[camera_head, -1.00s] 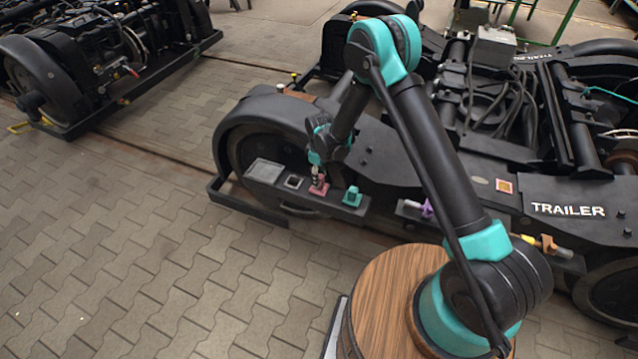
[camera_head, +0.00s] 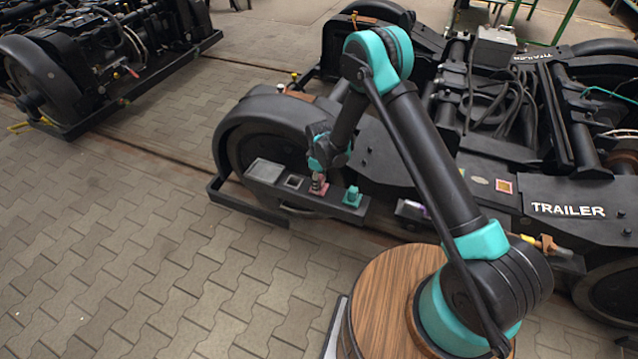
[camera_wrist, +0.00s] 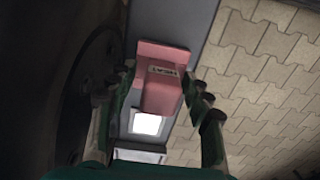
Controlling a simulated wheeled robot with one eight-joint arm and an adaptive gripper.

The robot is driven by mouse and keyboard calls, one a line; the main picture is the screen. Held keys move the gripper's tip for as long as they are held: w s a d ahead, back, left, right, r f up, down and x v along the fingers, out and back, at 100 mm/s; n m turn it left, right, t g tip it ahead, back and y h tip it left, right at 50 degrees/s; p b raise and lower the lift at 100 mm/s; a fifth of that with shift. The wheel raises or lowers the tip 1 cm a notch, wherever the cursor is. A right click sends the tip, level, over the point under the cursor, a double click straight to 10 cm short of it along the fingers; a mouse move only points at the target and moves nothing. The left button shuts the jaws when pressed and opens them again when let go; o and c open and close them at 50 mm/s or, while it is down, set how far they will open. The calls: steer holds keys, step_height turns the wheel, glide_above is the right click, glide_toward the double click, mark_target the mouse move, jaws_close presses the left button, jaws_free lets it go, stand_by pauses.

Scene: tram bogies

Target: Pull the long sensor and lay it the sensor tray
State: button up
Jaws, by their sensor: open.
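A pink block-shaped sensor (camera_head: 319,189) stands on a dark ledge at the side of the trailer bogie. In the wrist view it shows as a pink block (camera_wrist: 163,88) with a small white label that I cannot read clearly. My gripper (camera_head: 318,183) is right over it, pointing down. In the wrist view my gripper (camera_wrist: 160,92) is open, one finger on each side of the pink block, with gaps showing. A shallow grey tray (camera_head: 264,171) is at the left end of the same ledge. I cannot tell its label.
A square socket (camera_head: 293,182) lies between tray and pink block; it looks bright white in the wrist view (camera_wrist: 146,124). A teal block (camera_head: 352,197) stands close on the right. A purple part (camera_head: 424,211) is partly behind my arm. The bogie wheel (camera_head: 250,140) rises behind.

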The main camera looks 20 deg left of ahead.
steer(key=shift+c, duration=0.6)
jaws_close()
steer(key=shift+r, duration=0.1)
steer(key=shift+r, duration=2.9)
